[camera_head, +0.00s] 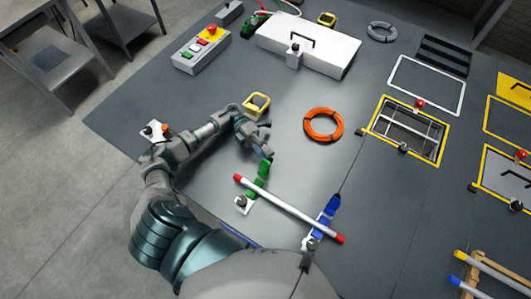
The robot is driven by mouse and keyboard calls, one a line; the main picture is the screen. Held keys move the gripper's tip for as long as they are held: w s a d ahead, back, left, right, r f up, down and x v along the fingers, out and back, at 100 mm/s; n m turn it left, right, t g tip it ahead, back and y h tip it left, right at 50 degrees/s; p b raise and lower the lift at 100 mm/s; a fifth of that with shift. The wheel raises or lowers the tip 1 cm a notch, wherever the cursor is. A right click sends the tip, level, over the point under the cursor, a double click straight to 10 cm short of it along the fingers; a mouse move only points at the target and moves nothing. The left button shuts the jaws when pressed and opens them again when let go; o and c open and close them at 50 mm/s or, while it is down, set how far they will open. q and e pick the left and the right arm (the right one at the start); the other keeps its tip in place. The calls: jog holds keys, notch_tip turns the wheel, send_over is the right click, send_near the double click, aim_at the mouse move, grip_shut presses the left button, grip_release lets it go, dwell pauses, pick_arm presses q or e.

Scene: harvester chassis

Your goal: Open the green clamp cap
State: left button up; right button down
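The green clamp (262,172) is a narrow green strip crossing the red-end of a white rod (290,208) on the grey deck. Green shows on both sides of the rod; I cannot tell whether its cap is up or down. The rod has red ends and also lies at a blue clamp (328,208) to the lower right. My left gripper (263,148) is just above the green clamp in the picture, pointing down toward its upper end. The finger gap is too small to make out, and I cannot tell if it touches the clamp. My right gripper is not in view.
An orange ring (323,125) and a yellow-framed opening (405,130) are to the right. A yellow handle (257,106) is beside my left wrist. A white box (307,45) and a button panel (202,49) stand at the back. Deck between ring and rod is clear.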

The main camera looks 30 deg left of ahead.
pick_arm(q)
notch_tip(320, 180, up, 10)
dwell(0.6)
